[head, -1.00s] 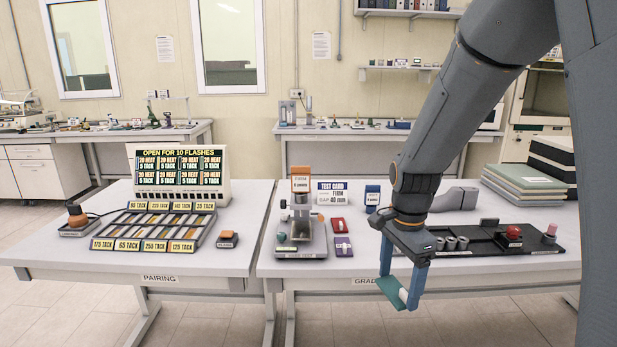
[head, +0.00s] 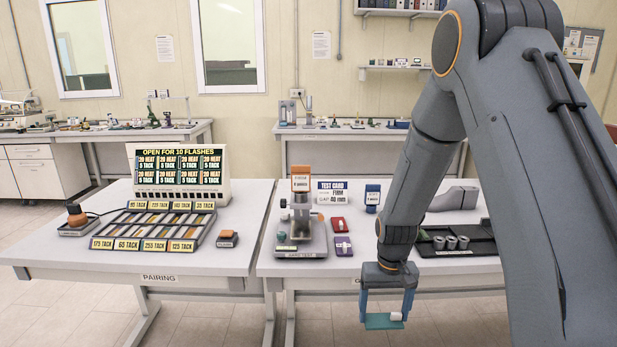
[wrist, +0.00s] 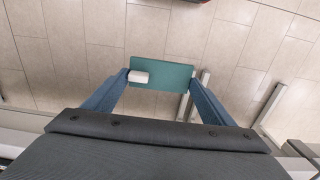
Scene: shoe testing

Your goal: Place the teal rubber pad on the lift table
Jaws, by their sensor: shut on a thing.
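The teal rubber pad (head: 380,322) is a thin flat rectangle held between the two blue fingers of my gripper (head: 387,317). In the wrist view the pad (wrist: 168,75) spans the gap between the fingertips (wrist: 160,80), with a small white block (wrist: 138,77) at its left end. The pad hangs in the air in front of the right table's front edge, over the floor. The grey test stand (head: 301,246), with a column and a low base, stands left of my gripper on that table. I cannot tell for sure which part of it is the lift table.
An orange-topped box (head: 300,180) shows at the top of the stand. A black tray (head: 455,243) is partly hidden by my arm. The left table holds a card rack (head: 160,227).

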